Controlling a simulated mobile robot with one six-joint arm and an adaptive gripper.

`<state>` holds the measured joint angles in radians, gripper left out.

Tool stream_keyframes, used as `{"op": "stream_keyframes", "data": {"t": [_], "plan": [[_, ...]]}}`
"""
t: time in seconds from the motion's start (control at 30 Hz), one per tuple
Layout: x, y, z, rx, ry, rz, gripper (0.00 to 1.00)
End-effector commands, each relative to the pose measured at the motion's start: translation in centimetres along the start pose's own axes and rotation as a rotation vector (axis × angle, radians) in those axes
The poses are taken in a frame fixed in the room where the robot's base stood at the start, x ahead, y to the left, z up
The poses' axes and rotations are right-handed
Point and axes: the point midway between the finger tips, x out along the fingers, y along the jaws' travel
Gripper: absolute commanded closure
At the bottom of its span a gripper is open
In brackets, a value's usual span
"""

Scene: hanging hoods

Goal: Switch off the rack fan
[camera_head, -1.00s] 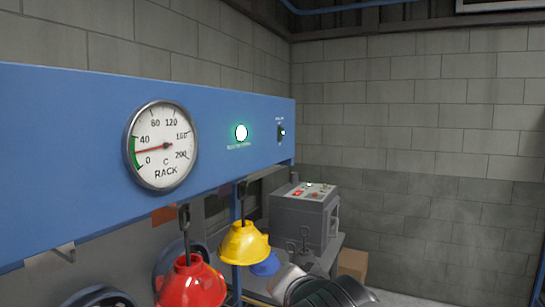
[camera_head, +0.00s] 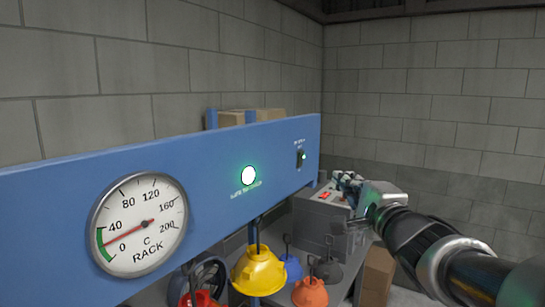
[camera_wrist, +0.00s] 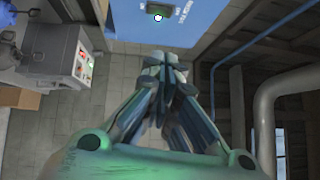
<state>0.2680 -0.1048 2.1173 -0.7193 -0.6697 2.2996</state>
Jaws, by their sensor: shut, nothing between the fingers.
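The rack fan switch (camera_head: 300,157) is a small dark toggle with a green light beside it, near the right end of the blue panel (camera_head: 60,190). It also shows at the top of the wrist view (camera_wrist: 158,11), where its lever position is too small to tell. A lit green lamp (camera_head: 248,175) and a round RACK gauge (camera_head: 140,224), its needle low on the scale, sit left of the switch. My gripper (camera_head: 343,179) is right of the panel's end, apart from the switch. Its fingers are together and empty in the wrist view (camera_wrist: 165,62).
A grey box machine (camera_head: 322,218) with a red display stands on a bench behind my gripper. Yellow (camera_head: 258,270), red and orange hoods hang below the panel. Cardboard boxes (camera_head: 258,115) sit behind the panel. A block wall closes the right side.

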Motion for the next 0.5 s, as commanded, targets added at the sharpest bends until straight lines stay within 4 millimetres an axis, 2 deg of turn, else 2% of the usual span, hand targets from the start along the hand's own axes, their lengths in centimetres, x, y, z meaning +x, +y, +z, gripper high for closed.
{"op": "stream_keyframes", "data": {"t": [0.17, 0.27, 0.5], "plan": [[0.4, 0.0, 0.0, 0.000, 0.001, 0.000, 1.00], [1.5, 0.1, 0.0, -0.001, 0.001, 0.001, 1.00], [6.3, 0.2, 0.0, -0.001, -0.001, 0.002, 1.00]]}}
